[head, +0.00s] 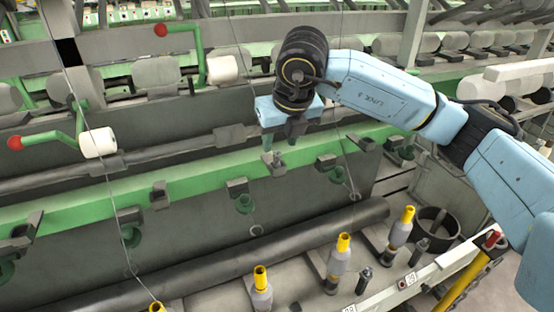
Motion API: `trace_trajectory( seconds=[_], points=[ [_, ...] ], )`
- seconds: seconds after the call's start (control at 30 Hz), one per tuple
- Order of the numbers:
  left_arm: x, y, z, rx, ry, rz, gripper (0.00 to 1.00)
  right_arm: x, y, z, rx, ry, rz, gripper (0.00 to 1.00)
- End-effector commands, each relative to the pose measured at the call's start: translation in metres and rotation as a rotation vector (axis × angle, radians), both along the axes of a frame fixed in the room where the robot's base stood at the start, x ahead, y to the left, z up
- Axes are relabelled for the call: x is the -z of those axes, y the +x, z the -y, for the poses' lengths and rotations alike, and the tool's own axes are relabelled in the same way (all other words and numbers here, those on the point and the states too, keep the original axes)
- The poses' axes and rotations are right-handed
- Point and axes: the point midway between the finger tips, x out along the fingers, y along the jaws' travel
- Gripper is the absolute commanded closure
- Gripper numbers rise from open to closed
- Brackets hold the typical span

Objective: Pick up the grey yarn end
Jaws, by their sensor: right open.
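A thin grey yarn (113,200) runs down the left side from the top edge, past the green rail, towards a yellow-topped bobbin at the bottom. I cannot tell which strand has the free grey end. My right gripper (281,139) comes in from the right on a light blue arm. It points down over the green rail, open, with no yarn visible between its fingers. My left gripper is out of view.
Yellow-topped bobbins (341,262) stand in a row along the front. A long dark roller (290,238) lies behind them. The green rail (200,182) carries dark brackets. White rolls on green arms (99,143) with red knobs stick out at left.

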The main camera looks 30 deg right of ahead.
Motion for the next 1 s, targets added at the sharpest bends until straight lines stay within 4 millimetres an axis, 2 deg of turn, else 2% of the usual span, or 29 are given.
trace_trajectory(
  seconds=[0.2, 0.33, 0.6, 0.63, 0.9, 1.0],
  points=[
    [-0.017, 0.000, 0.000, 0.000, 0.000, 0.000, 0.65, 0.025, 0.015, 0.006, 0.003, -0.002, -0.005, 0.59],
    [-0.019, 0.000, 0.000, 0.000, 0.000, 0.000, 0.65, 0.040, 0.021, 0.006, 0.001, 0.000, -0.003, 0.59],
    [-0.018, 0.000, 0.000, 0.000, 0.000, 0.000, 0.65, 0.045, 0.022, 0.006, 0.000, 0.000, -0.001, 0.59],
    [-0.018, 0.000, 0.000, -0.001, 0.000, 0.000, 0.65, 0.045, 0.022, 0.006, 0.000, 0.000, -0.001, 0.60],
    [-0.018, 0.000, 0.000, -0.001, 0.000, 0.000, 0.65, 0.044, 0.022, 0.006, 0.000, 0.000, -0.001, 0.94],
    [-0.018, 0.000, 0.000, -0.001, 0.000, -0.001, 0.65, 0.044, 0.022, 0.006, 0.000, 0.000, -0.001, 0.94]
  ],
)
